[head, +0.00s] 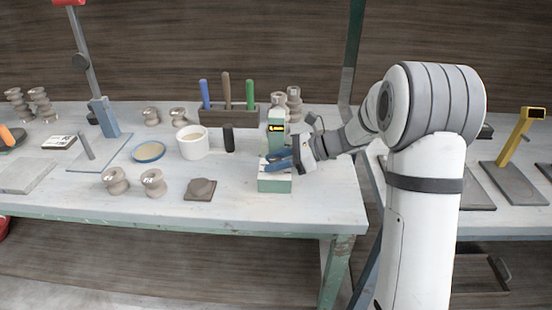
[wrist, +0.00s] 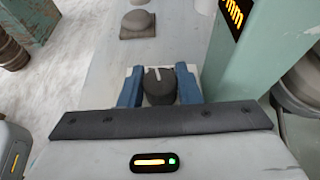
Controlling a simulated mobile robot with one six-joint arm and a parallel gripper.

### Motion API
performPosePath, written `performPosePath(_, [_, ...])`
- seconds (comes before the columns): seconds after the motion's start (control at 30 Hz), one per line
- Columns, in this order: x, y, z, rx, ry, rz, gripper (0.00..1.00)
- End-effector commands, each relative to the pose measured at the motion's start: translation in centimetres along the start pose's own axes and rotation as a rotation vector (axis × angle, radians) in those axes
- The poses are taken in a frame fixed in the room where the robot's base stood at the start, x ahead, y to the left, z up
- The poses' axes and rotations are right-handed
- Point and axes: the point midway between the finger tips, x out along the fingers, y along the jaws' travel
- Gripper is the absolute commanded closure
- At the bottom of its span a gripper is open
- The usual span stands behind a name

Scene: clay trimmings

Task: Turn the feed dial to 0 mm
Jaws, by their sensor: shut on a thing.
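The feed dial (wrist: 160,92) is a dark round knob with a white pointer line, seen in the wrist view between my two blue fingers. The line points up and slightly left in that view. My gripper (wrist: 160,74) is shut on the dial, one finger on each side. In the head view my gripper (head: 281,160) reaches from the right into the pale green machine (head: 275,184) and hides the dial. The machine's small display (head: 277,128) has lit yellow characters, too small to read. In the wrist view the display (wrist: 234,12) shows only "mm"; its number is cut off.
A dark cylinder (head: 229,139) and a white pot (head: 193,143) stand left of the machine. A tool block (head: 222,117) with colored handles stands behind. The bench front is mostly clear.

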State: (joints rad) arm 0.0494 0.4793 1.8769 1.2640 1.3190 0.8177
Motion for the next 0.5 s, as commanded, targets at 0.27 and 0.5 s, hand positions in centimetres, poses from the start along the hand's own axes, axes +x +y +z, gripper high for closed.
performPosePath(0.27, [-0.11, -0.07, 0.29, -0.068, -0.001, 0.163, 0.92])
performPosePath(0.5, [-0.03, -0.04, 0.09, -0.076, -0.001, 0.179, 0.92])
